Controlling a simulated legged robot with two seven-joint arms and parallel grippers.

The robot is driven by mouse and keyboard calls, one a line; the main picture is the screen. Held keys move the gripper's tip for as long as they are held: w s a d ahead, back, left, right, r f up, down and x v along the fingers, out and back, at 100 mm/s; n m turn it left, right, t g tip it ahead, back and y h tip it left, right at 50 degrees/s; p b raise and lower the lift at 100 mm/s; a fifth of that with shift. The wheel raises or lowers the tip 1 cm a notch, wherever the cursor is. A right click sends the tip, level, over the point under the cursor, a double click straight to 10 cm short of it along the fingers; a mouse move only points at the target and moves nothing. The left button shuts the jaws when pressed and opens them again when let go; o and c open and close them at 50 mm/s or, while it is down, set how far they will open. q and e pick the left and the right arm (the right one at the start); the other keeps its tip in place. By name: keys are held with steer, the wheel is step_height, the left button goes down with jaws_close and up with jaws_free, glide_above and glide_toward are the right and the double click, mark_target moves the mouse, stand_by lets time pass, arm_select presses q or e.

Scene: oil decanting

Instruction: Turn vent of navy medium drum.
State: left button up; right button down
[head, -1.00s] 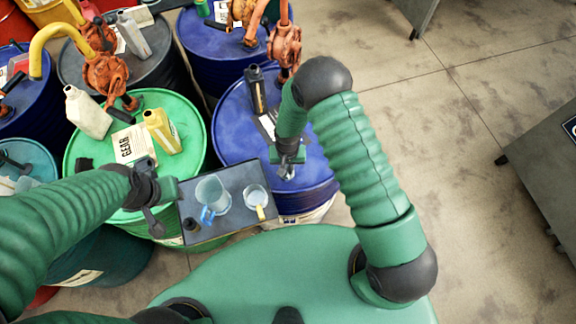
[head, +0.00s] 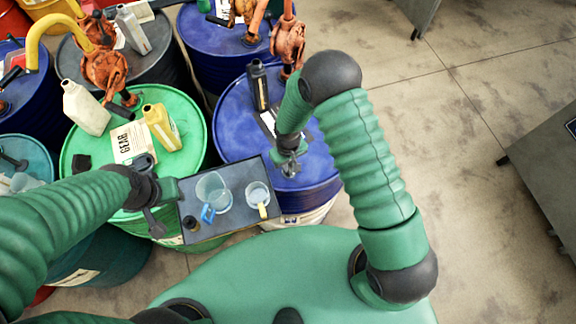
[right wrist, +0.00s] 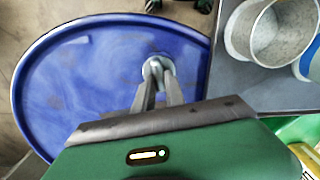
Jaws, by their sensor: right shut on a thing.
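The navy drum (head: 232,125) stands right of the green drum in the head view. Its blue lid (right wrist: 80,80) fills much of the right wrist view. The vent (right wrist: 166,64) is a small pale fitting near the lid's edge. My right gripper (right wrist: 156,68) points down at the lid, its fingertips shut on the vent and partly hiding it. In the head view my right gripper (head: 290,168) is over the lid's near part. My left gripper (head: 153,222) is beside the dark tray's left edge; its finger opening is unclear.
The dark tray (head: 240,222) holds a clear jug (head: 213,188) and a smaller cup (head: 258,192), close to the navy drum's near side. A dark bottle (head: 258,88) stands on the navy lid. The green drum (head: 85,135) carries bottles. Open floor (head: 480,220) lies right.

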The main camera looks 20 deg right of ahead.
steer(key=shift+w+a+n, duration=0.2)
steer(key=shift+w+n, duration=0.1)
steer(key=shift+n, duration=0.2)
steer(key=n+b, duration=0.1)
steer(key=n, duration=0.1)
steer(key=shift+d+n, duration=0.15)
steer(key=shift+n, duration=0.25)
steer(key=n, duration=0.3)
steer(key=shift+s+a+r+n, duration=0.1)
steer(key=shift+s+a+n, duration=0.05)
steer(key=shift+a+n, duration=0.15)
steer(key=n, duration=0.4)
steer(key=shift+s+n+b, duration=0.15)
steer(key=shift+n+b, duration=0.15)
steer(key=c, duration=1.6)
jaws_free()
steer(key=shift+o, duration=1)
steer(key=shift+s, duration=0.1)
